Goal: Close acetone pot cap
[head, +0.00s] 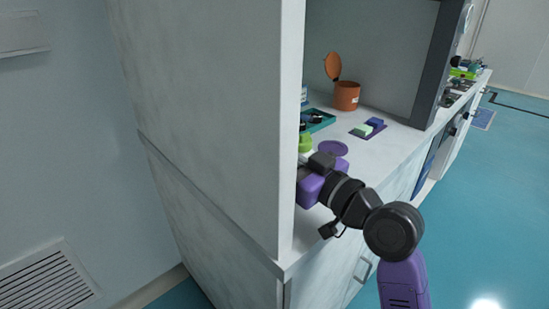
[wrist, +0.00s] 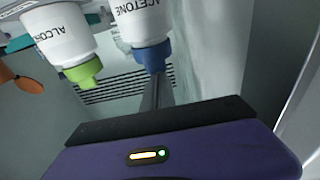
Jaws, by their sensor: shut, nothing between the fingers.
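An orange pot (head: 346,96) stands on the bench near the back in the head view. Its round orange cap (head: 332,67) is hinged up, so the pot is open. Its small label is unreadable. An orange piece, probably this pot's cap, shows at the left edge of the wrist view (wrist: 22,82). My gripper (wrist: 160,85) is shut and empty. In the head view its purple body is low at the cabinet panel's edge, in front of the pot and apart from it, and its fingertips are hidden there.
White bottles marked ALCOHOL (wrist: 58,38), green-capped, and ACETONE (wrist: 140,20), blue-capped, appear upside down beyond my gripper. A tall cabinet panel (head: 215,110) blocks the left. A purple disc (head: 332,148), teal tray (head: 320,124) and small block holder (head: 368,128) lie on the bench.

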